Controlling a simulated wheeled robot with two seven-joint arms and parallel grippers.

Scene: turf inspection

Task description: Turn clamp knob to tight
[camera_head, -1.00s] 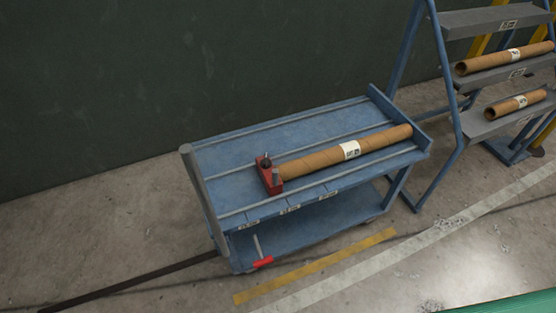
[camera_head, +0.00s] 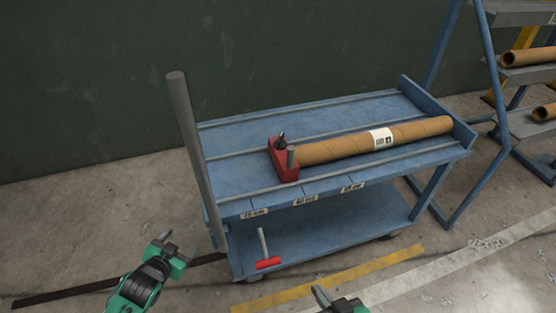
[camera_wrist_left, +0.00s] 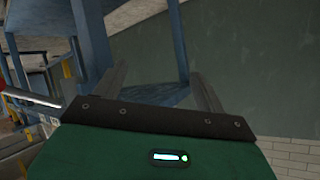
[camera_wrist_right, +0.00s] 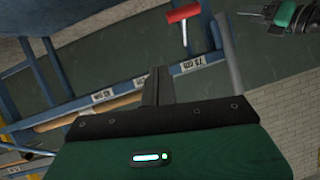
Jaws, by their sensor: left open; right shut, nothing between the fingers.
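A red clamp block (camera_head: 284,166) sits on the blue cart's top against the left end of a brown cardboard tube (camera_head: 370,139). A dark knob (camera_head: 281,138) stands on top of the block, and a short grey post (camera_head: 291,158) stands at its front. The knob's setting cannot be read. My left gripper (camera_head: 176,248) is open and empty, low and left of the cart; its spread fingers show in the left wrist view (camera_wrist_left: 160,88). My right gripper (camera_head: 322,297) is shut and empty at the bottom edge, below the cart; its closed fingers show in the right wrist view (camera_wrist_right: 157,87). Neither touches the clamp.
The blue cart (camera_head: 240,166) has a tall grey post (camera_head: 191,140) at its left end. A red-handled tool (camera_head: 268,263) is at the lower shelf's front edge. A rack with tubes (camera_head: 528,60) stands right. Open floor lies in front.

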